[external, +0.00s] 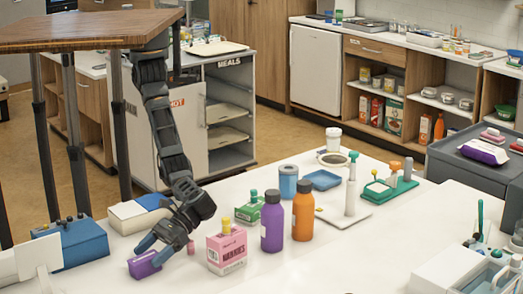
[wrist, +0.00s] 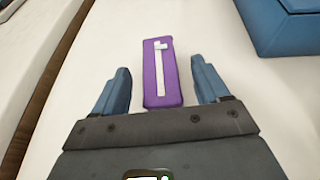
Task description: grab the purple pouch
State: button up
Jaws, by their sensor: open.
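The purple pouch (wrist: 152,85) lies on the white table between the two blue fingers of my gripper (wrist: 160,85) in the wrist view. It is a slim purple block with a white mark on its top. A gap shows on each side of it, so the fingers do not appear to touch it. In the external view the pouch (external: 144,264) is at the near left of the table, and my gripper (external: 158,246) is right at it, pointing down, with its fingers partly over it. My gripper is open.
A pink box (external: 227,252) stands right of my gripper, with a purple bottle (external: 272,225) and an orange bottle (external: 302,215) beyond. A blue box (external: 72,245) is to the left. A white and blue box (external: 138,214) sits behind. Bare table (external: 350,250) lies to the right.

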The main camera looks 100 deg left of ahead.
jog(key=c, duration=1.1)
jog(key=shift+r, duration=0.15)
